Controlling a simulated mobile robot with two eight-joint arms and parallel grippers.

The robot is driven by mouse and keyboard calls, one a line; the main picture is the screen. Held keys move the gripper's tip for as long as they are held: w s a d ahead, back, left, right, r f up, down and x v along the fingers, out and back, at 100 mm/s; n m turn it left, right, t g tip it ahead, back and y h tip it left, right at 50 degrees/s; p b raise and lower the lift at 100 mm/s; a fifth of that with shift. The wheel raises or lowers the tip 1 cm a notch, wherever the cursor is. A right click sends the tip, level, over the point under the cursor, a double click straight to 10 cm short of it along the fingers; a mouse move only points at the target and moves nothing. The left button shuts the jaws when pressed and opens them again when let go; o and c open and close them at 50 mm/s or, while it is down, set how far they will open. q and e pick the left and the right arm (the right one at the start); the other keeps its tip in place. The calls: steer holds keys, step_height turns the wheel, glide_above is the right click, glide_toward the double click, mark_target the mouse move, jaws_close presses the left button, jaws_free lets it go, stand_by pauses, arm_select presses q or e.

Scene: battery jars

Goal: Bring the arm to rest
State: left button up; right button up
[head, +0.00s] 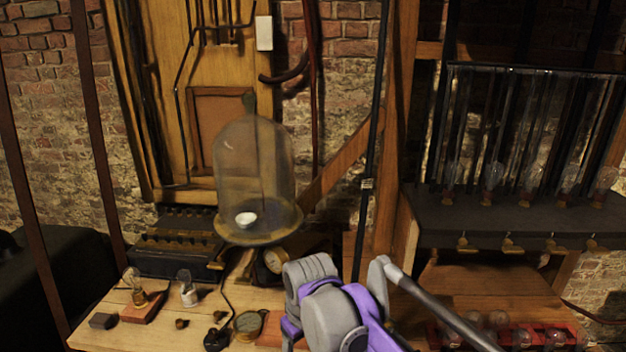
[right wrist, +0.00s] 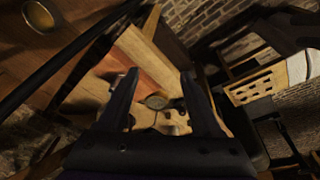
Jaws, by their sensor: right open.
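My right gripper (right wrist: 160,76) is open in the right wrist view, with two dark fingers apart and nothing held between them. Past the fingers lies the wooden bench top, tilted in that view, with a small round dial (right wrist: 157,102) seen between the fingers. In the head view my purple and grey right arm comes in at the bottom, over the front of the wooden bench (head: 120,330). Its fingertips cannot be made out there. My left gripper is in neither view.
A black shelf (head: 480,222) with glass jars and bulbs stands at right, above a red tray (head: 434,335) of bulbs.

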steer(key=s+d+f+m+t, duration=0.1)
steer(key=s+d+f+m, duration=0.1)
steer(key=s+d, duration=0.4)
steer(key=s+d+f+m+t, duration=0.1)
steer(key=s+d+f+m, duration=0.2)
steer(key=s+d, duration=0.4)
steer(key=s+d+f+m+t+h, duration=0.1)
steer(key=s+d+f+m, duration=0.2)
steer(key=s+d+f, duration=0.2)
steer(key=shift+s+d+p, duration=0.45)
steer(key=shift+s+d, duration=0.3)
steer(key=shift+d, duration=0.25)
